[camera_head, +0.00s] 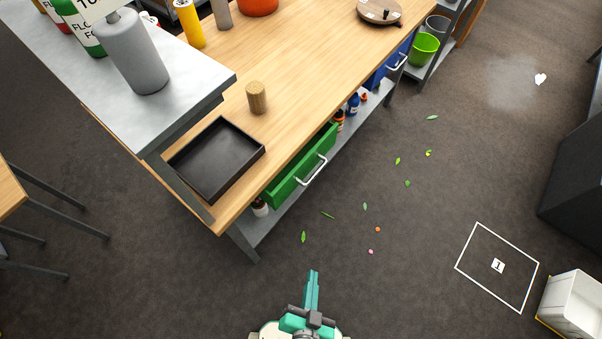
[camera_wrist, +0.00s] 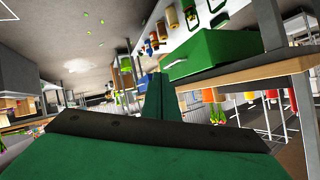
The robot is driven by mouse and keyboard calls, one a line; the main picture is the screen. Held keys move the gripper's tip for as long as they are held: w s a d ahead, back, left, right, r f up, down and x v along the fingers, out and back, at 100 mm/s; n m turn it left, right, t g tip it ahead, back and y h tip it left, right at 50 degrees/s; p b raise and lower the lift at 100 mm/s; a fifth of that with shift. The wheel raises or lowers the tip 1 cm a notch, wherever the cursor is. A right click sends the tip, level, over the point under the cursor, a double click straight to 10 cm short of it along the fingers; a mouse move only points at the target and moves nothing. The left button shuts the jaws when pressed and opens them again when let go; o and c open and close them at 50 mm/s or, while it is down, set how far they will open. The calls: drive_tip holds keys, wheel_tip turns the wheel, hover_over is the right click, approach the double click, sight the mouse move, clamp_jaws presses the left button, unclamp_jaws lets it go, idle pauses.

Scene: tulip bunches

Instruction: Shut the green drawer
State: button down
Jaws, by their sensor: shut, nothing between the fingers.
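The green drawer (camera_head: 300,168) sits under the front edge of the wooden workbench and stands partly pulled out, with a pale bar handle (camera_head: 313,172) on its front. In the wrist view the green drawer (camera_wrist: 208,52) is right of the middle, with its handle (camera_wrist: 176,64) on its left side. My gripper (camera_head: 312,276) is shut and empty, at the bottom of the head view, apart from the drawer and in front of the bench. In the wrist view my shut fingers (camera_wrist: 161,85) point up toward the drawer, with a gap.
The workbench (camera_head: 300,90) holds a black tray (camera_head: 216,158) and a wooden cylinder (camera_head: 257,98). A blue drawer (camera_head: 388,66) is further along the bench. Bottles stand on the shelf below. A white bin (camera_head: 575,305) is at the right.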

drive_tip(key=w+f+m+g+y, duration=0.1)
drive_tip(key=w+f+m+g, duration=0.2)
drive_tip(key=f+m, duration=0.75)
drive_tip(key=m+t+y, duration=0.1)
drive_tip(key=m+y, duration=0.8)
drive_tip(key=y, duration=0.6)
approach(295, 174)
drive_tip(key=x, duration=0.6)
drive_tip(key=shift+w+a+r, duration=0.1)
drive_tip(key=shift+a+r, duration=0.05)
drive_tip(key=shift+a, duration=0.1)
